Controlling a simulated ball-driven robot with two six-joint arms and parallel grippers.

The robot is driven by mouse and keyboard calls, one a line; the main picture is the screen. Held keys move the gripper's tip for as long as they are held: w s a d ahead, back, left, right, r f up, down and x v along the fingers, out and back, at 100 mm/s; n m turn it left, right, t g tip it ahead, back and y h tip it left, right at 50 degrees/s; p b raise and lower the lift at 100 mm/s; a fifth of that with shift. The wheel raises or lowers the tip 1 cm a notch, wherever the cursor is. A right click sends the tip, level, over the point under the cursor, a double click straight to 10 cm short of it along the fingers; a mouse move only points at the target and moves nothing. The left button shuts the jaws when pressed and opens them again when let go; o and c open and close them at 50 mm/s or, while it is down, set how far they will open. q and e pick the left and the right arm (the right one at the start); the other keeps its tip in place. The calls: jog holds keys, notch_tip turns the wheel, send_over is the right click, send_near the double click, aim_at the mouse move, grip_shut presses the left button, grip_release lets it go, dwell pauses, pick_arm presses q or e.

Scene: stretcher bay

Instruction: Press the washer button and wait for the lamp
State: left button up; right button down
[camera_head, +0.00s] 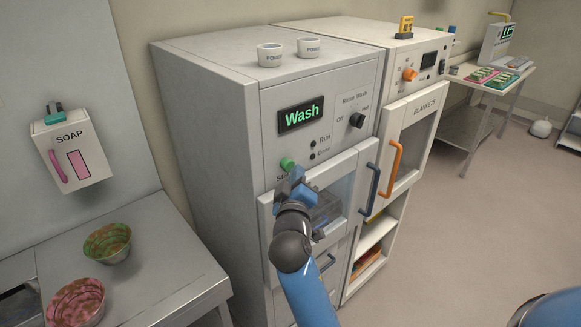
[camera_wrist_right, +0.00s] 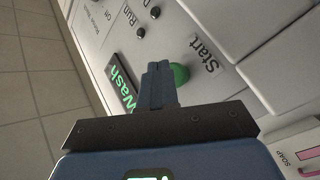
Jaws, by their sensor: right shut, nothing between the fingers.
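The washer (camera_head: 215,120) is a tall grey-white cabinet with a lit display (camera_head: 301,114) reading "Wash" in green. Its round green Start button (camera_head: 287,164) sits low on the panel; it also shows in the right wrist view (camera_wrist_right: 180,73). The Run and Done lamps (camera_head: 313,150) are small and dark. My right gripper (camera_head: 290,178) is shut and empty, its tips close to the button. In the right wrist view the fingertips (camera_wrist_right: 159,68) overlap the button's edge; I cannot tell whether they touch. My left gripper is not in view.
The washer door has a blue handle (camera_head: 369,188). A blanket cabinet (camera_head: 422,105) with an orange handle stands to the right. Two white cups (camera_head: 270,55) stand on the washer. A soap dispenser (camera_head: 75,150) and two bowls (camera_head: 107,243) are at left.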

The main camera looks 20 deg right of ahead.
jog(key=shift+w+a, duration=0.3)
jog(key=shift+w, duration=0.45)
dwell(0.8)
jog(key=shift+s, duration=0.1)
jog(key=shift+s+d, duration=0.25)
jog(key=shift+s, duration=0.25)
jog(key=shift+s+d, duration=0.2)
jog(key=shift+s, duration=0.3)
jog(key=shift+s, duration=0.1)
jog(key=shift+s+d+p, duration=0.2)
jog(key=shift+s+d, duration=0.1)
jog(key=shift+s, duration=0.45)
jog(key=shift+s+d+p, duration=0.25)
jog(key=shift+s+d, duration=0.1)
jog(key=shift+s, duration=0.4)
jog(key=shift+s+d+p, duration=0.2)
jog(key=shift+s+d, duration=0.1)
jog(key=shift+s, duration=0.45)
